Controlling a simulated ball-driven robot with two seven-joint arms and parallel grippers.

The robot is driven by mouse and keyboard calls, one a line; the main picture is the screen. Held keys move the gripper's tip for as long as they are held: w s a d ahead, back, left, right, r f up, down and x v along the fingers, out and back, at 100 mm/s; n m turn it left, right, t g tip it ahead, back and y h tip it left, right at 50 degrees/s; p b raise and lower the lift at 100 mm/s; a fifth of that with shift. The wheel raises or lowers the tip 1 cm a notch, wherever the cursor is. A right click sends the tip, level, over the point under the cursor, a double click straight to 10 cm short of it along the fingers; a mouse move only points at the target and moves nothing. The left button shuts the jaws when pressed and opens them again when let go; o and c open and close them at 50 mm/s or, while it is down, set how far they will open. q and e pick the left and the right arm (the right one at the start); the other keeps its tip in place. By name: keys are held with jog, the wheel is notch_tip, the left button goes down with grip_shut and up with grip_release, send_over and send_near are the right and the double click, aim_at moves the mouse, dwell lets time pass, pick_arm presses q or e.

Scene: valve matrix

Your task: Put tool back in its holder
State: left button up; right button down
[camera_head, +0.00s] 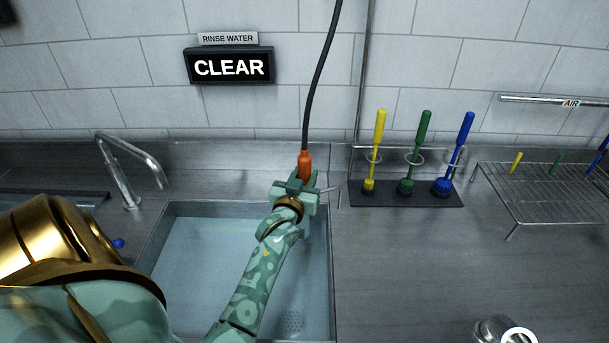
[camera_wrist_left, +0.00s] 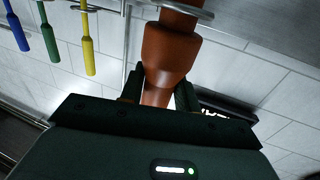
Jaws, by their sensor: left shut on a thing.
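An orange tool (camera_head: 305,163) hangs upright on a black hose (camera_head: 318,75) at the back edge of the sink. My left gripper (camera_head: 296,188) is shut on it, low on its body. In the left wrist view the orange body (camera_wrist_left: 168,55) stands between my two fingers. A thin metal ring (camera_wrist_left: 190,9) crosses the tool at the top of the wrist view; I cannot tell whether it fully surrounds it. A thin metal bracket (camera_head: 336,190) shows just right of the gripper. The tool's lower end is hidden by the gripper. My right gripper is not in view.
Yellow (camera_head: 379,135), green (camera_head: 420,140) and blue (camera_head: 461,140) brushes stand in a rack to the right. A wire drying rack (camera_head: 535,195) is farther right. The water-filled sink (camera_head: 215,260) lies below, with a faucet (camera_head: 130,170) left. The front right counter is mostly clear.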

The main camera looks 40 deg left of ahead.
pick_arm(q)
jog(key=shift+f, duration=0.45)
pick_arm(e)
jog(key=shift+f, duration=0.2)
pick_arm(q)
jog(key=o, duration=1.2)
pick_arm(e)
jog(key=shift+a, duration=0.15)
pick_arm(q)
jog(key=shift+f, duration=0.1)
